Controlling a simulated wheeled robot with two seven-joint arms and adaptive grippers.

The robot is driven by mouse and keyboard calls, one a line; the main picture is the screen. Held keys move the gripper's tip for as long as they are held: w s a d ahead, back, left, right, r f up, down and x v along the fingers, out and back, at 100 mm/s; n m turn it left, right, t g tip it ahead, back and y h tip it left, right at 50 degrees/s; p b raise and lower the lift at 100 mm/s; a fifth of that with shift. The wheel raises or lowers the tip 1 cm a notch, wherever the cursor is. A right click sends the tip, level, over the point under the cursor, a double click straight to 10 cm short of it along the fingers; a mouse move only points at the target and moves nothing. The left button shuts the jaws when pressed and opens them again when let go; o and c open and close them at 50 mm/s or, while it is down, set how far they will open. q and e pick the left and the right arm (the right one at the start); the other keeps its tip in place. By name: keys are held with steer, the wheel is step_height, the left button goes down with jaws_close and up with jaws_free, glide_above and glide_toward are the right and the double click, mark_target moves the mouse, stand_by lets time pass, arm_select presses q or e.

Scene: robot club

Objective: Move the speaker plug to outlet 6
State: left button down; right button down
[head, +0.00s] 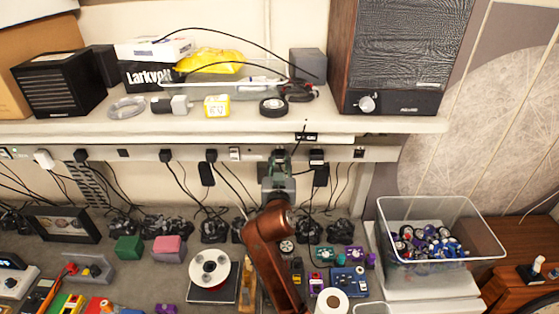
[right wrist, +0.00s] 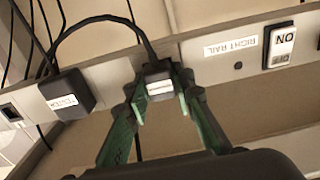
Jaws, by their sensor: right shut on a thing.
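My right gripper (head: 279,163) is at the outlet rail (head: 190,154) under the shelf. In the right wrist view its green fingers (right wrist: 160,90) are shut on a black plug (right wrist: 158,68) with a white label I cannot read. The plug is close against the rail; I cannot tell whether it is seated. A dark cord arcs from it. A neighbouring black plug (right wrist: 68,93) with a white label sits beside it, also in the head view (head: 316,156). An empty outlet (head: 358,153) lies further right. My left gripper is not in view.
A large speaker (head: 400,55) stands on the shelf above. Other plugs (head: 165,155), (head: 211,155) sit along the rail with hanging cords. A rail switch (right wrist: 283,45) is near my gripper. A clear bin (head: 437,210) of cells and bench clutter stand below.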

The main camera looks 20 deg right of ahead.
stand_by(0.3)
steer(key=c, duration=1.6)
jaws_free()
steer(key=shift+w, duration=0.1)
